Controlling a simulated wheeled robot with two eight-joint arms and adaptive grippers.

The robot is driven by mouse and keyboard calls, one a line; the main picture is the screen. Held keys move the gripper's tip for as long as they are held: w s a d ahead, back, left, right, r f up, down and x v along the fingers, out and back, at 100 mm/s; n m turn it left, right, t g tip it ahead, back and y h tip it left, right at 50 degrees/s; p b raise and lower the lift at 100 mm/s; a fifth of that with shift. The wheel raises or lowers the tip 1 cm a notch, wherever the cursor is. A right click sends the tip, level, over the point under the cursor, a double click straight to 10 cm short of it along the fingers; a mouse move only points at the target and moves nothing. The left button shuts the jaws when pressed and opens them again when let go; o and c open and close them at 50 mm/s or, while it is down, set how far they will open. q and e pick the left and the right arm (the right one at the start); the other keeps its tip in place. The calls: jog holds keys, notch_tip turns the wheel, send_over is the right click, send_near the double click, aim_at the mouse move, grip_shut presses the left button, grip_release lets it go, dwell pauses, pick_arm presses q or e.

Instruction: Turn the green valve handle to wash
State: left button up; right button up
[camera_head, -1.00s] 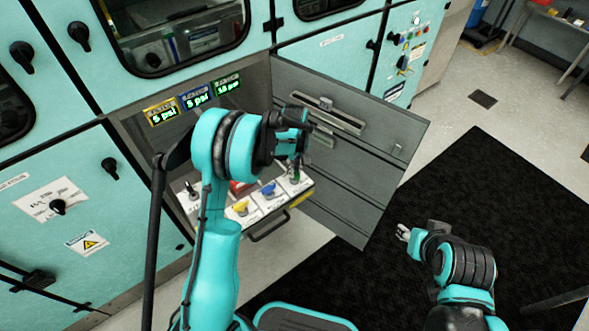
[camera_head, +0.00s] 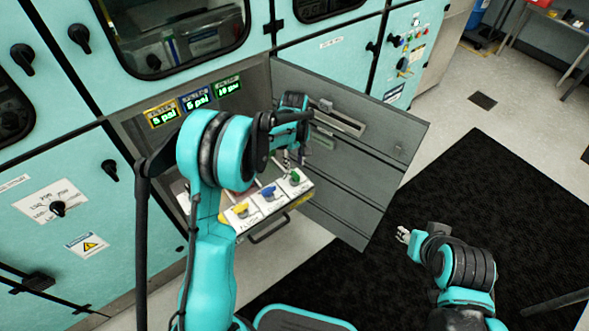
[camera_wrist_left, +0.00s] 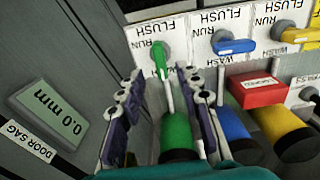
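The green valve handle (camera_wrist_left: 160,62) is on a white plate with RUN and FLUSH labels. In the left wrist view it points down toward my gripper, while the blue handle (camera_wrist_left: 236,46) and yellow handle (camera_wrist_left: 283,31) point right. In the head view the green handle (camera_head: 295,178) sits just below my left gripper (camera_head: 291,158). My right gripper (camera_head: 402,234) is far right, its fingers unclear.
Green, blue and yellow cylinders (camera_wrist_left: 176,132) stand below the handles, with a red block (camera_wrist_left: 262,92) nearby. An open grey door panel (camera_head: 365,165) stands right of the valve tray. Pressure displays (camera_head: 195,99) are above it. Black floor mat (camera_head: 470,210) lies right.

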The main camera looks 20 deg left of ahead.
aim_at(295, 172)
pick_arm(q)
notch_tip(295, 172, up, 7)
dwell(0.3)
jog(key=shift+s, duration=0.1)
jog(key=s+r+m+t, duration=0.3)
jog(key=s+r+m, duration=0.2)
jog(key=s+r, duration=0.55)
jog(key=s+f+m+t, duration=0.2)
jog(key=s+m+t, duration=0.2)
jog(key=s, duration=1.1)
jog(key=shift+a+m, duration=0.35)
jog(key=shift+m, duration=0.45)
